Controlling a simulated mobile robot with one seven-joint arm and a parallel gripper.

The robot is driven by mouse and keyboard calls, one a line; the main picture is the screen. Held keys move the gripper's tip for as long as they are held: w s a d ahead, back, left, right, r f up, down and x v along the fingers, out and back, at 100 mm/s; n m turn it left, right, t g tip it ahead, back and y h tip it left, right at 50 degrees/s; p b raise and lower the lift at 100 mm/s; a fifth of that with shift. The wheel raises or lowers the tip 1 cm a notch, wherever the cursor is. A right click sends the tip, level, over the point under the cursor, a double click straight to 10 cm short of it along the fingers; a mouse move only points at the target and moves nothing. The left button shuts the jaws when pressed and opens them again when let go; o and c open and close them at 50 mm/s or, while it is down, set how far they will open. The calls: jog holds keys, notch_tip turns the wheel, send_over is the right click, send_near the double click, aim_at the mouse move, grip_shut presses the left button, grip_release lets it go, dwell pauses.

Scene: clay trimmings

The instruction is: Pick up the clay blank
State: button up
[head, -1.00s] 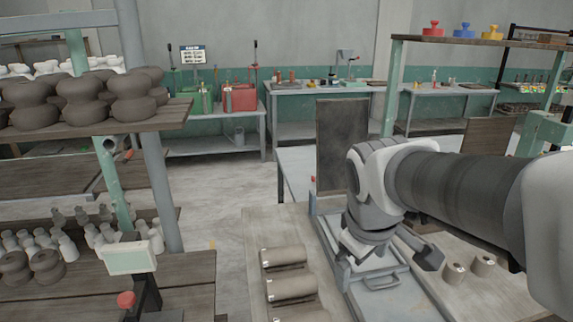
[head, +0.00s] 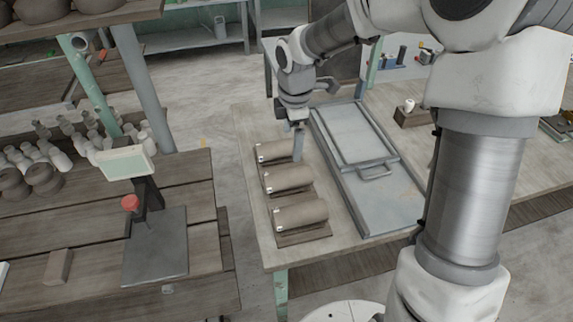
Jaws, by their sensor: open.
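Three brown clay blanks lie on their sides in a row near the left edge of the table: a far one (head: 274,151), a middle one (head: 287,179) and a near one (head: 300,214). Each has a small white mark at its left end. My gripper (head: 298,153) points down at the right end of the far blank, between it and the grey metal tray. It is open and holds nothing that I can see. I cannot tell whether a finger touches the far blank. The fingers hide part of its right end.
The grey metal tray (head: 399,211) with a handle lies right of the blanks. A stand with a pale display and red knob (head: 131,203) is on the wooden bench at left. Shelves with pots and white bottles (head: 85,150) stand at far left. Bare floor separates bench and table.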

send_near(288, 173)
notch_tip(288, 173, down, 5)
jog(key=shift+f+b, duration=0.2)
jog(key=shift+b, duration=0.25)
jog(key=shift+w+a+f, duration=0.1)
jog(key=shift+w+f, duration=0.1)
jog(key=shift+f, duration=0.75)
jog(key=shift+w+d+f, duration=0.1)
jog(key=shift+w+f, duration=0.1)
jog(key=shift+f, duration=0.75)
jog(key=shift+w+a+f, duration=0.1)
jog(key=shift+w+f, duration=0.1)
jog(key=shift+f, duration=0.75)
jog(key=shift+r, duration=0.1)
grip_shut()
